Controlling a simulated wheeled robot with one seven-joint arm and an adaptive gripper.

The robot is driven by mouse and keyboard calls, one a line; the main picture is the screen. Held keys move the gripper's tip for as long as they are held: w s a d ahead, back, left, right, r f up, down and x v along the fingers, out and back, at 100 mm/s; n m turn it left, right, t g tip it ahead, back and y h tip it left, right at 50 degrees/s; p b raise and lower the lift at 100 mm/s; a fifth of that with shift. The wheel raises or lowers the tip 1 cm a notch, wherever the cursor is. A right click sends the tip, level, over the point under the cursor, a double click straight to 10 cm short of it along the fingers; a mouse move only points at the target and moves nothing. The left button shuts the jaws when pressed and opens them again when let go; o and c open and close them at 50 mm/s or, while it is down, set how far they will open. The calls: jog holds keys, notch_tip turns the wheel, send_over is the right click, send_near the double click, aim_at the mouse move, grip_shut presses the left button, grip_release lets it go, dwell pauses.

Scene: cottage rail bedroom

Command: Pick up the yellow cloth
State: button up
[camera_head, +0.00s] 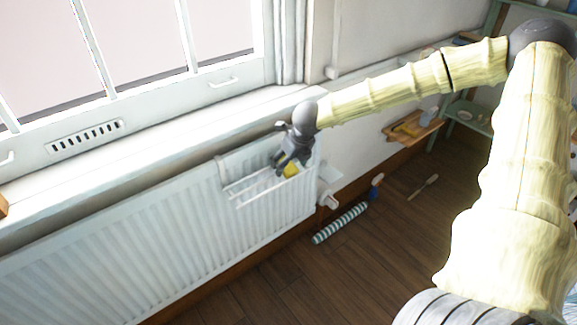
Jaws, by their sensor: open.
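The yellow cloth (291,170) is a small yellow patch at the right end of a white wire rack (246,189) hung on the front of the radiator. My gripper (284,165) points down over the rack, right at the cloth, and hides part of it. Its fingers are apart. I cannot tell whether they touch the cloth or straddle it.
The white radiator (150,240) stands under a window sill (130,165). A valve (328,199) juts out at its right end. On the wooden floor lie a striped roll (340,223) and a wooden stick (423,187). A wooden wall shelf (412,126) is further right.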

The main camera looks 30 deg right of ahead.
jog(key=shift+w+f, duration=0.25)
jog(key=shift+f, duration=0.2)
jog(key=c, duration=1)
jog(key=shift+r, duration=0.1)
